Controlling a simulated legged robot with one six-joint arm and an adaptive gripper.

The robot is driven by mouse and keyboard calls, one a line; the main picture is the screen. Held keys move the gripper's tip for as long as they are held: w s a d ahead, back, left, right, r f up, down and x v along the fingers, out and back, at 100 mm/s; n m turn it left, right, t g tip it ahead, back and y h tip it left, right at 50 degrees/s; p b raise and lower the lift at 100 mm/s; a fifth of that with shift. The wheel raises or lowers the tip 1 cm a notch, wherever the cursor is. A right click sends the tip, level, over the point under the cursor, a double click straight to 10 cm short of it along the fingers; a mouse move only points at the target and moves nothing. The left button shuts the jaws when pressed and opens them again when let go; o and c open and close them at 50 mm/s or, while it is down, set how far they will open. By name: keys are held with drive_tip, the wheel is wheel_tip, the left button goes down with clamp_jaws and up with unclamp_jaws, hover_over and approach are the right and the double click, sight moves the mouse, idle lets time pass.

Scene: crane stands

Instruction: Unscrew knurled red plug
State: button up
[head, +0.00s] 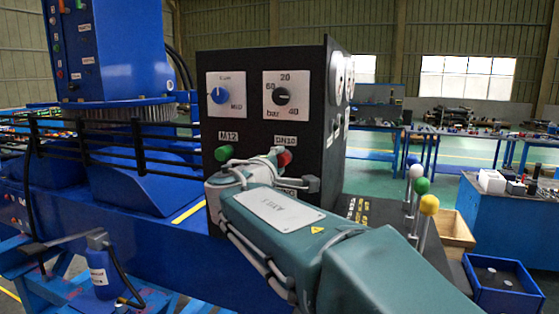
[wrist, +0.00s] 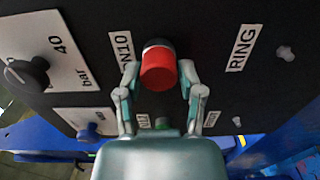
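The red plug (wrist: 158,70) sticks out of the black panel (wrist: 215,85) beside the DN10 label (wrist: 121,48). In the wrist view, the fingers of my gripper (wrist: 158,67) stand on either side of it, with small gaps that suggest no firm contact. In the head view, the red plug (head: 285,159) shows only in part beside my gripper (head: 279,160); my wrist and arm cover much of the panel below. Its knurling is too small to make out.
A green plug (head: 224,153) sits left of the red one under the M12 label. Two dials, a blue knob (head: 219,95) and a black knob (head: 281,96), are above. Levers with coloured balls (head: 422,186) stand at right, near a blue bin (head: 500,282).

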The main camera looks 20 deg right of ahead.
clamp_jaws()
drive_tip(key=shift+f, duration=0.1)
drive_tip(key=n, duration=0.5)
drive_tip(key=shift+s+f, duration=0.1)
drive_tip(key=shift+f, duration=0.05)
drive_tip(key=n, duration=0.5)
drive_tip(key=shift+f, duration=0.1)
idle(0.4)
drive_tip(key=n, duration=0.5)
drive_tip(key=shift+n, duration=0.3)
